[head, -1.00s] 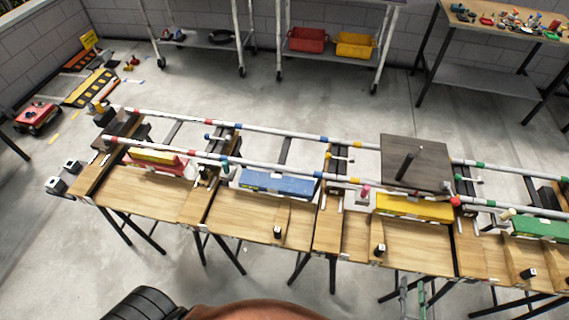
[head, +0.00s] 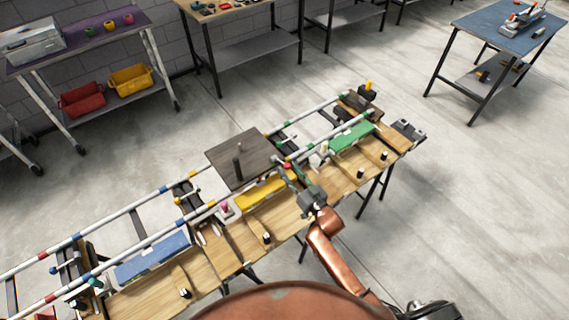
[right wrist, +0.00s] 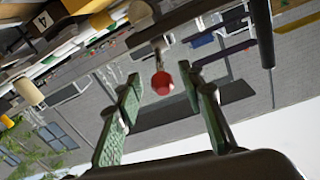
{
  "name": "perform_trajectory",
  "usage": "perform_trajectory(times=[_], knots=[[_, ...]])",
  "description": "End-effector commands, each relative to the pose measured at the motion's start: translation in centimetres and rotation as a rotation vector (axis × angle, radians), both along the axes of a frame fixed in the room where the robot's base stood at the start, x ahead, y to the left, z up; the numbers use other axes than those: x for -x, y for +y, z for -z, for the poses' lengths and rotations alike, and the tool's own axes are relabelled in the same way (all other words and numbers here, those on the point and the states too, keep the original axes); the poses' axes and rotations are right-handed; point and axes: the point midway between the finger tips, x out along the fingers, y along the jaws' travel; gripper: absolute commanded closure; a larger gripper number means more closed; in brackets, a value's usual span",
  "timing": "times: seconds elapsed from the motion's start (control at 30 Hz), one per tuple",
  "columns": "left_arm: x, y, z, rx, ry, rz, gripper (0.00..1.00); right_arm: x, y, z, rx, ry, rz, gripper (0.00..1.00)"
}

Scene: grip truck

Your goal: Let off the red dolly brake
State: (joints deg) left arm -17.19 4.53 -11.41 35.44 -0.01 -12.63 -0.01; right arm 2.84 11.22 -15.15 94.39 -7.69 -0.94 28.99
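The dolly (head: 238,160) is a dark flat platform with an upright dark post, sitting across the two striped rails. The red brake knob (head: 287,166) is a small ball at its right front corner. My right gripper (head: 289,174) has its green fingers beside the knob, reaching in from the front right. In the right wrist view the red knob (right wrist: 162,84) on a thin stem shows between the two spread green fingers (right wrist: 165,95), with gaps on both sides. The fingers are open and do not visibly touch it. My left gripper is out of view.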

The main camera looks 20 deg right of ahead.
Motion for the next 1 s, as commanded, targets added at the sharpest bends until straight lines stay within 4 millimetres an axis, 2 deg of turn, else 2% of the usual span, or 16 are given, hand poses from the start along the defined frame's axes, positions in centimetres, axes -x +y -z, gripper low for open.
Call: perform_trajectory(times=[0.1,0.23,0.6,1.0], knots=[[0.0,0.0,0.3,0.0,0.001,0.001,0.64,-1.9,0.6,0.1,0.0,0.0,-0.002,0.64],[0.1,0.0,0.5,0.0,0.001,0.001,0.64,-3.1,1.0,0.1,0.0,0.001,-0.001,0.64],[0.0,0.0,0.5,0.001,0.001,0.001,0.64,-3.6,0.9,0.0,0.0,0.001,0.003,0.64],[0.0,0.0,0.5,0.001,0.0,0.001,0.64,-3.6,0.9,0.0,0.001,0.001,0.003,0.91]])
